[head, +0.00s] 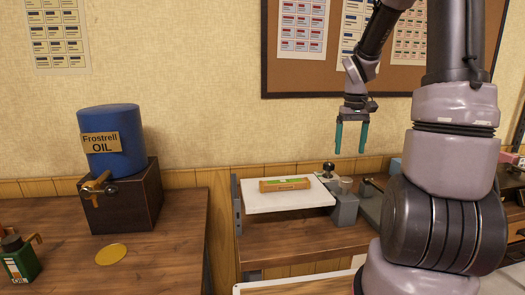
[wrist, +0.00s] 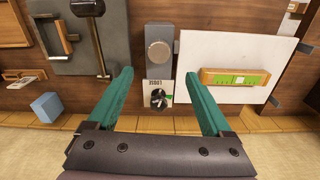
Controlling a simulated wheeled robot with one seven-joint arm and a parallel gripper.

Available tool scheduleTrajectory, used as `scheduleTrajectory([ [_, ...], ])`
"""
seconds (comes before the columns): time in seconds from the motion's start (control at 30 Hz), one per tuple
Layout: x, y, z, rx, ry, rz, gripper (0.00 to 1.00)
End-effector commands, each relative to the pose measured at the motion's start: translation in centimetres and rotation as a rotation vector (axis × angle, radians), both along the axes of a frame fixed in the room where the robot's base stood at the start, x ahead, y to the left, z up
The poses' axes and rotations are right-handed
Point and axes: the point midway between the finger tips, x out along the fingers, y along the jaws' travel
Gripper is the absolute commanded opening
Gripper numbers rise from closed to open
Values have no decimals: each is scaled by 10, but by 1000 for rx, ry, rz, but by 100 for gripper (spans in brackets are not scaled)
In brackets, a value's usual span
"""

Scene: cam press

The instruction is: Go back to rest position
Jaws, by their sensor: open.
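My gripper (head: 351,138) hangs fingers-down in the head view, in the air above and to the right of a white board. Its two green fingers are apart with nothing between them. In the wrist view my gripper (wrist: 158,92) is also open and empty, with a small dial on a white label beyond and between the fingers. My arm rises on the right of the head view and hides part of the bench behind it.
The white board (head: 258,200) holds a wooden block (head: 285,184) with a green face. A grey machine part with a black knob (head: 328,168) stands beside it. A blue oil drum (head: 112,140) sits on a dark box at left. A blue cube (wrist: 46,107) shows in the wrist view.

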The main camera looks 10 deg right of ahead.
Motion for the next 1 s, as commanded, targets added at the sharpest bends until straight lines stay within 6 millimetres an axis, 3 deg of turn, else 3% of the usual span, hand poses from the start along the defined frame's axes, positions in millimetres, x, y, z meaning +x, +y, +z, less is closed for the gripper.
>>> scheduleTrajectory([
  [0.17, -19, 25, 44, -19, -93, -47, 84],
  [0.3, -49, 53, 87, -9, -208, -111, 84],
  [0.5, -100, 89, 133, 66, -373, -199, 84],
  [0.8, -164, 122, 166, 236, -543, -289, 84],
  [1.0, -177, 127, 170, 282, -569, -307, 84],
])
